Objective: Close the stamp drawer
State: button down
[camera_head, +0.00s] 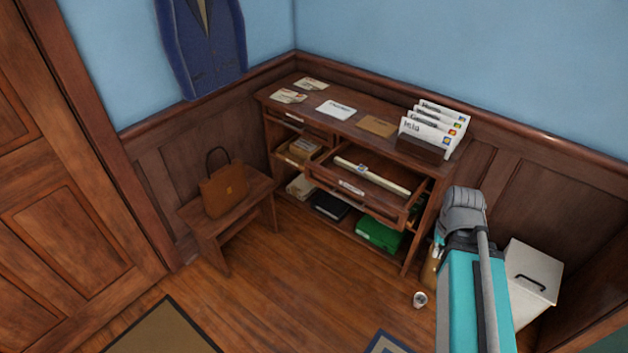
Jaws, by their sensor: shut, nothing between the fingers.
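A wooden drawer (393,207) stands pulled out from the right part of the desk-like cabinet (372,112). It has a pale label on its front, too small to read. A long pale roll lies in the open drawer. A second drawer front (293,121) with a label, on the left, looks shut. My arm rises at the lower right, to the right of the open drawer. My gripper's fingers do not show in this view.
A stool (240,207) with a brown bag stands left of the cabinet. A white bin (530,275) stands right, beside my arm. A small cup (420,299) is on the floor. Envelopes and a card rack (425,143) sit on the cabinet top. Floor in front is mostly clear.

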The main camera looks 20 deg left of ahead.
aim_at(387, 190)
jog(key=z, duration=0.1)
jog(key=i, duration=1)
jog(key=u, duration=0.05)
